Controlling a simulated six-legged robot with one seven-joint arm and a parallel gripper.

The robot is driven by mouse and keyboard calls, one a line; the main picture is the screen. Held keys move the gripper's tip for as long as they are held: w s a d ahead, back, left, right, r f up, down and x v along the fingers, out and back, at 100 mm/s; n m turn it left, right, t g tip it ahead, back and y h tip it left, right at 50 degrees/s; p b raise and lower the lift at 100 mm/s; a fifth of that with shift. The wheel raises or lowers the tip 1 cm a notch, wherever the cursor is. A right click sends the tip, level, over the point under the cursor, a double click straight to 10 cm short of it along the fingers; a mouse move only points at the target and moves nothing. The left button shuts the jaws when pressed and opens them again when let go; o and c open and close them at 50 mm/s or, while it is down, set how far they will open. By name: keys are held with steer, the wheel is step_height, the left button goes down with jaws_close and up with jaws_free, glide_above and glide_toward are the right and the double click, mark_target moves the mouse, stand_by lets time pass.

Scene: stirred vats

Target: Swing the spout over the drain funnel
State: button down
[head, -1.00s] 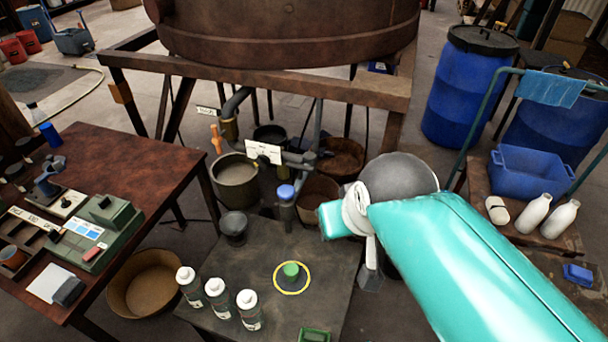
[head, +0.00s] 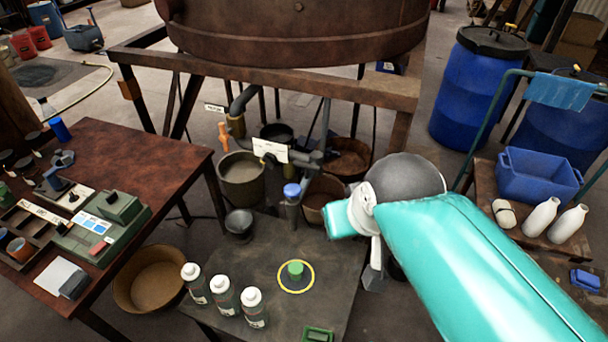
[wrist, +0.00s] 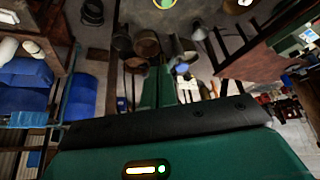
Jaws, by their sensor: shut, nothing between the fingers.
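Grey pipework (head: 307,158) runs under the big brown vat (head: 300,35), with an orange handle (head: 223,136) and a white label card (head: 270,150). The spout is probably part of this pipework; I cannot tell its exact end. Several buckets stand below, among them a pale-rimmed bucket (head: 241,180) and a black one (head: 277,133). I cannot tell which vessel is the drain funnel. A blue-capped upright piece (head: 292,192) stands in front. My gripper (head: 373,272) hangs right of these, apart from them. In the wrist view its green fingers (wrist: 168,85) are shut and empty.
A low dark table (head: 255,255) in front holds white-capped bottles (head: 222,293) and a green knob in a yellow ring (head: 296,271). A brown workbench (head: 140,155) is at left. Blue barrels (head: 478,90) and a blue tub (head: 538,177) are at right.

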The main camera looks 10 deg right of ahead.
steer(key=c, duration=1.7)
jaws_free()
steer(key=shift+w+r, duration=0.1)
steer(key=shift+o, duration=0.4)
steer(key=w+r+m+g, duration=0.1)
steer(key=w+r+m, duration=0.1)
steer(key=w+m, duration=0.5)
steer(key=w, duration=0.2)
steer(key=shift+w+r+g+y, duration=0.3)
steer(key=shift+g+y, duration=0.1)
steer(key=m+g+y, duration=0.2)
steer(key=m, duration=1)
glide_above(305, 187)
steer(key=s+d, duration=0.3)
steer(key=s, duration=0.1)
step_height(305, 187, down, 4)
steer(key=f, duration=0.1)
steer(key=w+d+f+m+g+y, duration=0.1)
steer(key=w+d+f+m+y, duration=0.15)
steer(key=w+f+m, duration=0.4)
steer(key=shift+n, duration=0.25)
steer(key=x, duration=1.3)
steer(key=shift+w+d+f, duration=0.25)
steer(key=shift+w, duration=0.05)
jaws_close()
